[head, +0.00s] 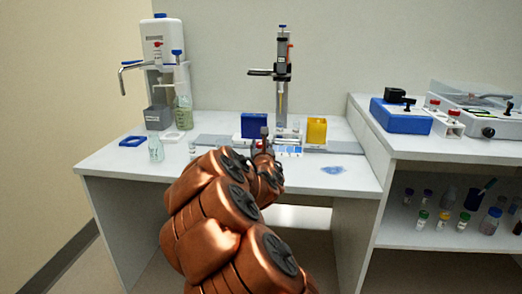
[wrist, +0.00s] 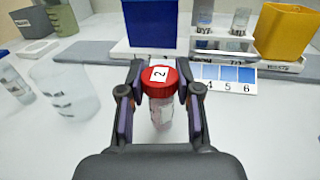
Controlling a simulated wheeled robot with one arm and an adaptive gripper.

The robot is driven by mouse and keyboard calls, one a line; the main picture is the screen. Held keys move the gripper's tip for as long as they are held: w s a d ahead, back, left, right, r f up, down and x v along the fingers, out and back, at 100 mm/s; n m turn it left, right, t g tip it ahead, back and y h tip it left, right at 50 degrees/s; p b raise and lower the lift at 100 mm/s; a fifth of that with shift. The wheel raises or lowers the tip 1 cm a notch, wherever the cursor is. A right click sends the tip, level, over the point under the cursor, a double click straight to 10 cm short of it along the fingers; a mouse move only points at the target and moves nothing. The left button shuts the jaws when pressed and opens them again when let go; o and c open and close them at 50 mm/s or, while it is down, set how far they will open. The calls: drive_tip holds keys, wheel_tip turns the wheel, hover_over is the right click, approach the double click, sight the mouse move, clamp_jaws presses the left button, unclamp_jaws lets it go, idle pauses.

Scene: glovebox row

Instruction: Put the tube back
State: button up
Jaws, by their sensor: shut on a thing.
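The tube (wrist: 160,112) is clear with a red cap (wrist: 158,78) and a white label reading "2" on top. In the wrist view it stands roughly upright between the two dark fingers of my gripper (wrist: 160,98), which is shut on it. Its lower end is partly hidden, and I cannot tell whether it touches the bench. In the head view my gripper (head: 264,143) is over the front middle of the white bench, and my arm hides most of that spot. A strip with blue squares and the numbers 4, 5, 6 (wrist: 227,79) lies just behind and right of the tube.
A blue box (head: 254,124) and a yellow box (head: 316,131) stand behind my gripper. Clear beakers (wrist: 66,93) are to the left. A stand (head: 283,75) rises at the back. Several capped tubes sit on the right lower shelf (head: 415,230).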

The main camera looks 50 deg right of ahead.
drive_tip(key=shift+f, duration=0.45)
drive_tip(key=o, duration=1.1)
drive_tip(key=shift+r, duration=0.15)
drive_tip(key=shift+r, duration=0.15)
drive_tip(key=b+v, duration=0.1)
drive_tip(key=v, duration=0.7)
drive_tip(key=shift+s+a, duration=0.25)
drive_tip(key=shift+a, duration=0.05)
drive_tip(key=b+v, duration=0.2)
drive_tip(key=b, duration=0.1)
drive_tip(key=shift+f, duration=0.2)
drive_tip(key=shift+s+a+r+b, duration=0.15)
drive_tip(key=shift+s+a+b, duration=0.3)
drive_tip(key=shift+b, duration=0.5)
